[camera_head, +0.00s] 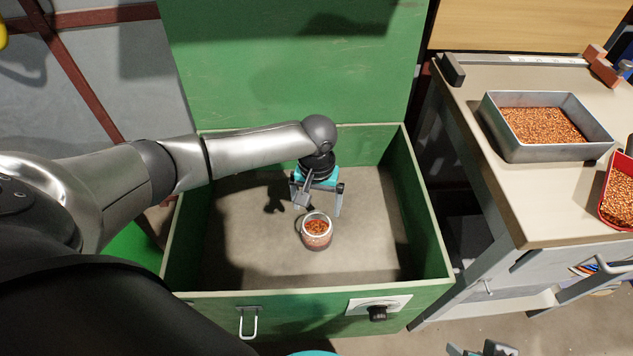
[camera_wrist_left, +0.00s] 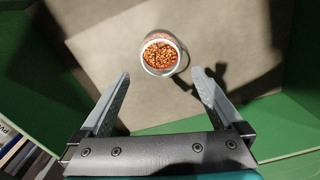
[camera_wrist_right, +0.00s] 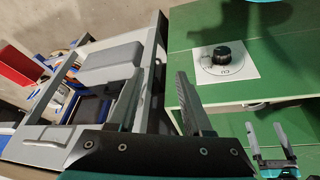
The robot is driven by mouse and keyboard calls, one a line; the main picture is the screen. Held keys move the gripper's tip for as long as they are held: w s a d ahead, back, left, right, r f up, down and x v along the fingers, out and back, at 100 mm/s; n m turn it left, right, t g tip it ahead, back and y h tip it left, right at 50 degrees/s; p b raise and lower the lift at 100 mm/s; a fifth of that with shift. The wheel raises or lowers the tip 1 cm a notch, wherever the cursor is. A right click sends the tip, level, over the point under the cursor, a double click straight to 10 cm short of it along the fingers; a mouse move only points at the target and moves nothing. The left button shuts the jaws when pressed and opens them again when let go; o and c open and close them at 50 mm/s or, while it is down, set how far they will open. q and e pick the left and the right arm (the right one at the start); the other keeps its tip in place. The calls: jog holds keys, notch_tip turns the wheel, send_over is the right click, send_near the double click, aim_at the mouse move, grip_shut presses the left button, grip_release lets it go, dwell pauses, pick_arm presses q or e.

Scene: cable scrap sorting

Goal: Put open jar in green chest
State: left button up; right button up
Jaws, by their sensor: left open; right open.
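The open jar (camera_head: 316,232) is clear glass with copper-coloured granules in it. It stands upright on the floor of the green chest (camera_head: 425,205), whose lid is raised. The jar also shows in the left wrist view (camera_wrist_left: 160,54), beyond the fingertips. My left gripper (camera_head: 318,200) reaches down inside the chest just behind the jar. It is open, with its fingers apart and nothing between them; it also shows in the left wrist view (camera_wrist_left: 163,85). My right gripper (camera_wrist_right: 157,82) is open and empty, outside the chest near the front wall with the dial.
A workbench (camera_head: 465,95) stands right of the chest, with a metal tray of granules (camera_head: 505,147) and a red container of granules (camera_head: 619,190) on it. The chest's front has a handle (camera_head: 248,322) and a black dial (camera_head: 377,313). The chest floor around the jar is clear.

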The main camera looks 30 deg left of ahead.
pick_arm(q)
jog(key=shift+r+p, duration=1.3)
jog(key=shift+r, duration=1.35)
pick_arm(e)
notch_tip(320, 180, down, 7)
jog(key=g, duration=0.1)
jog(key=shift+s+r, duration=0.15)
jog(key=shift+s, duration=0.2)
